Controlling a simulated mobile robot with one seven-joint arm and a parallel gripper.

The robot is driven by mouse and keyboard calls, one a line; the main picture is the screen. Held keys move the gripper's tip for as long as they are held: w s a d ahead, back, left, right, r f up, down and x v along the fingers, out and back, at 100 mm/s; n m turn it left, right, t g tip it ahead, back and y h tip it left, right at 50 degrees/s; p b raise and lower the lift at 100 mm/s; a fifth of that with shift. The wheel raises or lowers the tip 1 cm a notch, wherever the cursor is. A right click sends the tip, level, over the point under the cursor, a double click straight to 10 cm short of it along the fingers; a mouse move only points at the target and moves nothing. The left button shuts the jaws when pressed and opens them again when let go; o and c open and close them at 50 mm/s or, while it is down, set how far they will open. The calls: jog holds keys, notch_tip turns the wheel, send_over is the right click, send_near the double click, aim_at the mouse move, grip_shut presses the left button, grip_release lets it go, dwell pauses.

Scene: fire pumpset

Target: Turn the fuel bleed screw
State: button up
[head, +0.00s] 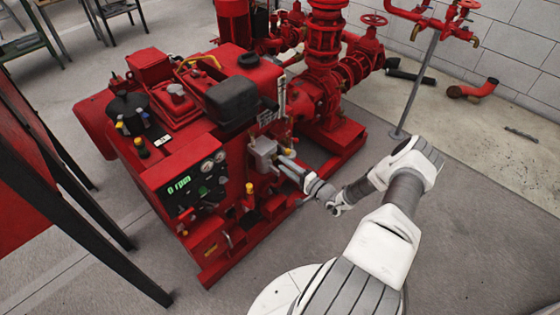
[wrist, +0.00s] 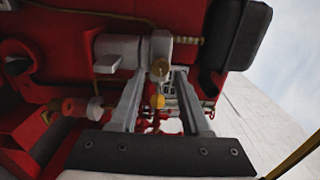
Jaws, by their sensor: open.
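My gripper (head: 284,164) reaches in from the right to the side of the red pump engine (head: 215,140). In the wrist view my gripper (wrist: 160,78) is open, its two grey fingers apart with nothing held. A small brass round fitting (wrist: 159,69) shows between the fingertips, below a light grey housing (wrist: 160,45). A yellow knob (wrist: 157,101) shows lower between the fingers. The brass fitting may be the fuel bleed screw, but I cannot tell for sure. I cannot tell whether the fingertips touch anything.
The grey box (head: 263,153) on the engine's side is close to my gripper. A black tank (head: 233,103) sits above it. A control panel (head: 196,183) reads 0 rpm. Red pipework (head: 325,70) stands behind. The floor (head: 480,230) at right is clear.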

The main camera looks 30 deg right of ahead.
jog(key=p+v, duration=0.1)
jog(key=v, duration=1.3)
jog(key=shift+s, duration=0.2)
jog(key=a+r+n+g+y+p, duration=0.15)
jog(key=a+r+n+g, duration=0.35)
jog(key=r, duration=0.5)
jog(key=a+r+n+g+y+p, duration=0.1)
jog(key=a+r+n+g+p, duration=0.15)
jog(key=a+r+g, duration=0.65)
jog(key=a+r+n+g+y+p, duration=0.15)
jog(key=a+r+n, duration=0.3)
jog(key=r, duration=0.75)
jog(key=s+a+r+t+h+p, duration=0.1)
jog(key=s+r+h, duration=0.2)
jog(key=s+r, duration=0.2)
jog(key=s+a+r+n+t+h+p, duration=0.1)
jog(key=s+r, duration=0.4)
jog(key=r, duration=0.6)
jog(key=s+a+r+n+t+h+p, duration=0.1)
jog(key=s+a+r+t+h+p, duration=0.1)
jog(key=s+r+h, duration=0.3)
notch_tip(320, 180, up, 3)
jog(key=shift+s+a+f+h, duration=0.15)
jog(key=shift+a+h, duration=0.1)
jog(key=shift+h, duration=0.35)
jog(key=shift+d, duration=0.1)
